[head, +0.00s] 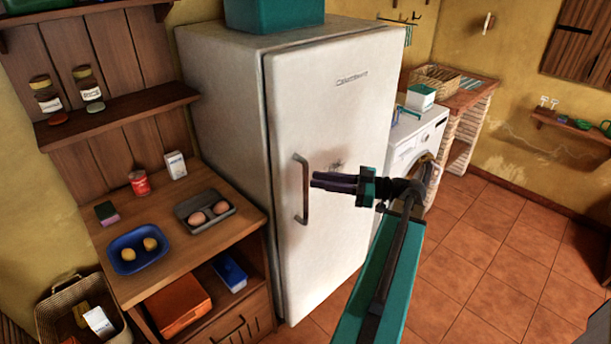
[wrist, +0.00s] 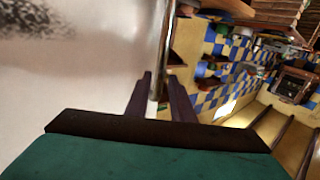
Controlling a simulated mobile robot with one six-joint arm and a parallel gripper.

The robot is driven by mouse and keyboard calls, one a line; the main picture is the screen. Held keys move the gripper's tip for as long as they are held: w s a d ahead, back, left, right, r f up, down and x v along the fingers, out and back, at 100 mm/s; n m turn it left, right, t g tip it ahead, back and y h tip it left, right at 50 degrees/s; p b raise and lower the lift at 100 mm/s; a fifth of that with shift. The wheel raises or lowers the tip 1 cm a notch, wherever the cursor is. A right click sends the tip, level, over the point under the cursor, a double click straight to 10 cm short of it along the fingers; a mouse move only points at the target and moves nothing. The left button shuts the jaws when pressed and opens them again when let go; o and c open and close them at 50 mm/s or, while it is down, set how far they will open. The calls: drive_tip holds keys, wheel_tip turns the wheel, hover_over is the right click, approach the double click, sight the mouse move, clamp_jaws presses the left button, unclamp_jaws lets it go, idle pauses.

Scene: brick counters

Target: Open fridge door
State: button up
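The white fridge (head: 225,95) stands in the middle of the head view. Its door (head: 335,110) looks shut. A grey vertical bar handle (head: 304,205) sits near the door's left edge. My gripper (head: 315,181) is level with the handle and just right of it in the head view. In the wrist view, the two dark fingers (wrist: 162,85) are spread apart. The metal handle (wrist: 163,45) appears in line with the gap between them. I cannot tell whether the fingers touch it.
A wooden counter (head: 185,245) with a blue tray (head: 122,262) and a grey egg tray (head: 190,222) stands left of the fridge. A washing machine (head: 405,150) stands to its right. A green box (head: 270,12) rests on top. The tiled floor (head: 490,260) at right is clear.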

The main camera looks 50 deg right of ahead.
drive_tip(key=shift+p+x, duration=0.75)
drive_tip(key=shift+x, duration=1.8)
clamp_jaws()
drive_tip(key=shift+s, duration=0.1)
